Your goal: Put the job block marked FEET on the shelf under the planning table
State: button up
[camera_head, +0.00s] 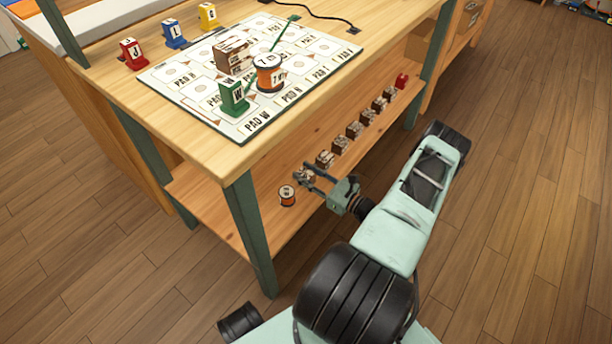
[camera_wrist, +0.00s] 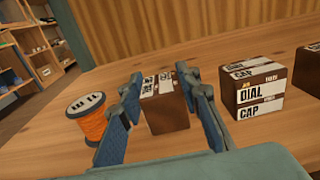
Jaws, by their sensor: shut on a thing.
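My gripper (camera_head: 308,173) reaches in over the shelf (camera_head: 205,197) under the planning table (camera_head: 385,35). In the wrist view its two fingers (camera_wrist: 161,82) are closed on the sides of a small brown block (camera_wrist: 168,118) with a white label on top. The block also shows in the head view (camera_head: 303,176), partly covered by the fingers. Its label is too foreshortened to read, so I cannot confirm FEET. It sits at shelf level; whether its base touches the boards is hard to tell.
An orange spool (camera_head: 287,196) stands just left of the held block. A DIAL CAP block (camera_wrist: 254,90) stands to its right, with several brown blocks (camera_head: 340,145) and a red one (camera_head: 402,80) in a row. A green table leg (camera_head: 250,235) stands at the front corner.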

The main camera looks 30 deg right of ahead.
jog(key=shift+f, duration=0.15)
jog(key=o, duration=1.2)
jog(key=shift+c, duration=0.2)
jog(key=shift+s+d+r, duration=0.1)
jog(key=shift+s+r, duration=0.05)
jog(key=shift+r, duration=0.05)
jog(key=p+v, duration=0.3)
jog(key=v, duration=0.8)
jog(key=shift+s, duration=0.35)
jog(key=shift+s+d, duration=0.1)
jog(key=shift+d, duration=0.05)
